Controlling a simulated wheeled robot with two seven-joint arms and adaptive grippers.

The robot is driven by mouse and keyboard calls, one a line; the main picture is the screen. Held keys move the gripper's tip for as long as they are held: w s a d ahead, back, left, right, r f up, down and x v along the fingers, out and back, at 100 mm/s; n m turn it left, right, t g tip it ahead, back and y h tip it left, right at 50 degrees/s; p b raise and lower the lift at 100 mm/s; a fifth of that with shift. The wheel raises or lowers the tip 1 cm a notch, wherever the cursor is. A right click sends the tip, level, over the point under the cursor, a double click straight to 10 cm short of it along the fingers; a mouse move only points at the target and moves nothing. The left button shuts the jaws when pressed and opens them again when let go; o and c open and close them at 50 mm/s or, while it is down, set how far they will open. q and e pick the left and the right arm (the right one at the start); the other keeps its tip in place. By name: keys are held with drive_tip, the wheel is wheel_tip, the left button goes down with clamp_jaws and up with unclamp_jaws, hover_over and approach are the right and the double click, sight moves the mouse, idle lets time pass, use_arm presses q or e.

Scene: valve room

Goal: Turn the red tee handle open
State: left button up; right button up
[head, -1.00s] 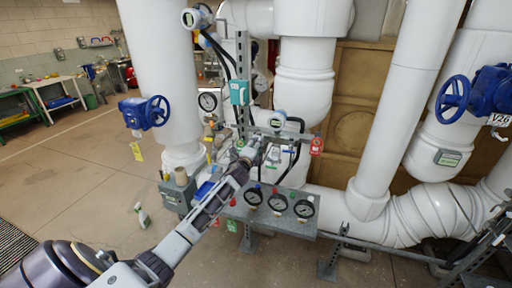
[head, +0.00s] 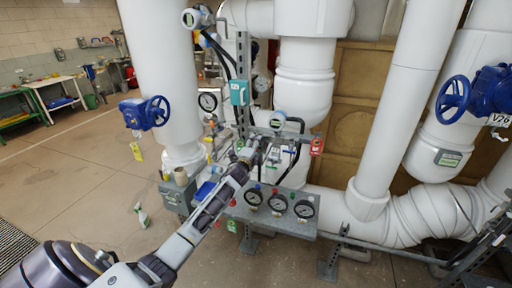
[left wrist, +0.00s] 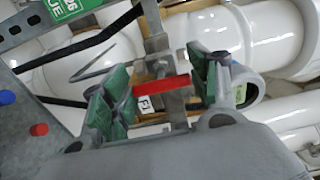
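The red tee handle (left wrist: 162,86) shows in the left wrist view as a short red bar on a metal valve stem. It lies crosswise between the two green-padded fingers of my left gripper (left wrist: 157,92). The fingers are apart, with a small gap showing at each end of the bar. In the head view my left gripper (head: 249,152) is at the small valves and tubing above the gauge shelf. There the gripper hides the handle. My right gripper is in neither view.
A grey shelf with gauges (head: 278,203) sits just below and right of the gripper. A vertical metal strut (head: 242,80), black hoses and a red tag (head: 316,146) are close by. Large white pipes (head: 304,75) stand behind. Open floor (head: 90,170) lies left.

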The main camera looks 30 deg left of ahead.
use_arm(q)
drive_tip(key=shift+o, duration=0.7)
drive_tip(key=shift+s+d, duration=0.1)
drive_tip(key=shift+s, duration=0.1)
drive_tip(key=v, duration=1.1)
drive_tip(key=shift+s, duration=0.3)
idle(0.5)
